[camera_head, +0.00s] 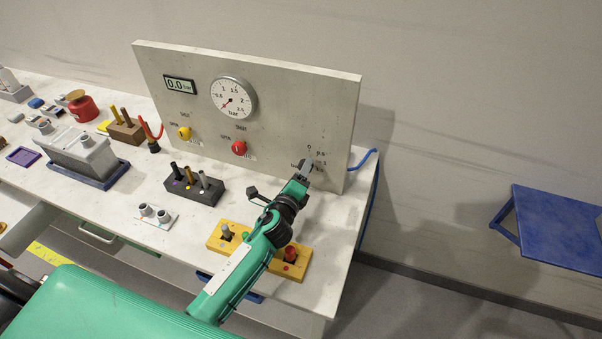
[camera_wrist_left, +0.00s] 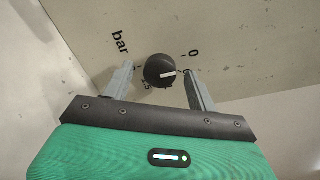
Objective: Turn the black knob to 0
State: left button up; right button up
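The black knob (camera_wrist_left: 159,70) is on the upright grey panel (camera_wrist_left: 235,35), in the upper middle of the left wrist view. Its white pointer line points right, toward a printed mark partly hidden by a finger. The printed 0 (camera_wrist_left: 194,52) is a little above that mark. My left gripper (camera_head: 306,167) is at the panel's lower right, its fingers open, one on each side of the knob. Gaps show between knob and fingers; I cannot tell how deep the fingers reach. In the head view the gripper mostly hides the knob. My right gripper is not in view.
The panel carries a dial gauge (camera_head: 234,98), a 0.0 bar display (camera_head: 180,85), a yellow knob (camera_head: 184,132) and a red knob (camera_head: 239,147). A yellow block (camera_head: 216,238) lies beneath my left arm. A dark holder (camera_head: 194,187) stands left of it.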

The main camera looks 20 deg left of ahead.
pick_arm(q)
jog(key=s+b, duration=0.2)
jog(key=s, duration=0.5)
jog(key=shift+s, duration=0.25)
jog(key=shift+a+r, duration=0.1)
jog(key=shift+r, duration=0.05)
dwell(0.3)
